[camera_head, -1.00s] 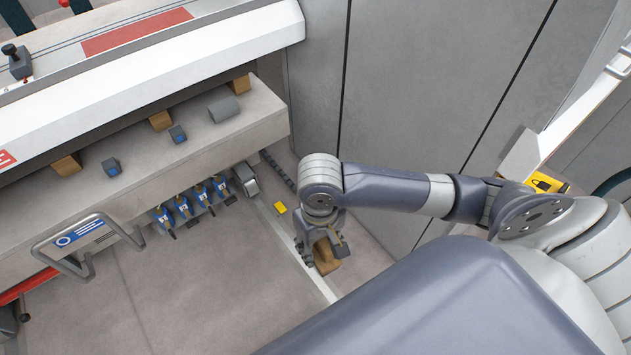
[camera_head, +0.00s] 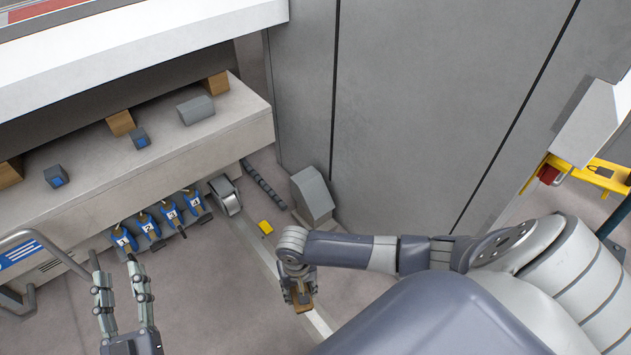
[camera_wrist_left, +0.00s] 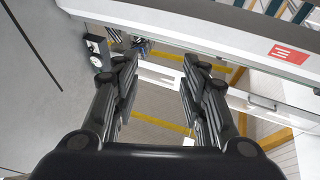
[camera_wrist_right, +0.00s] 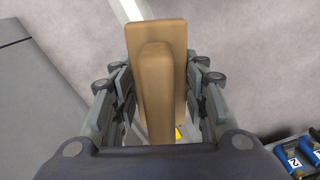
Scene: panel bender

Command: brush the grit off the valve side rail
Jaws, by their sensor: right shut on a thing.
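My right gripper (camera_head: 300,292) is shut on a tan wooden brush (camera_wrist_right: 172,60), held over the floor beside a pale strip (camera_head: 318,322). In the right wrist view, the brush lies between the fingers; its underside and bristles are hidden. My left gripper (camera_head: 117,274) is open and empty at the lower left of the head view; its spread fingers also show in the left wrist view (camera_wrist_left: 160,68). Several blue numbered valves (camera_head: 168,212) stand in a row below the machine's ledge. I cannot tell which surface is the valve side rail, and I make out no grit.
The pale machine ledge (camera_head: 200,138) carries small grey and wooden blocks. A grey curved fitting (camera_head: 225,195) and a dark segmented strip (camera_head: 263,186) lie right of the valves. A yellow block (camera_head: 265,227) and a grey box (camera_head: 312,194) are near the wall panels (camera_head: 420,90).

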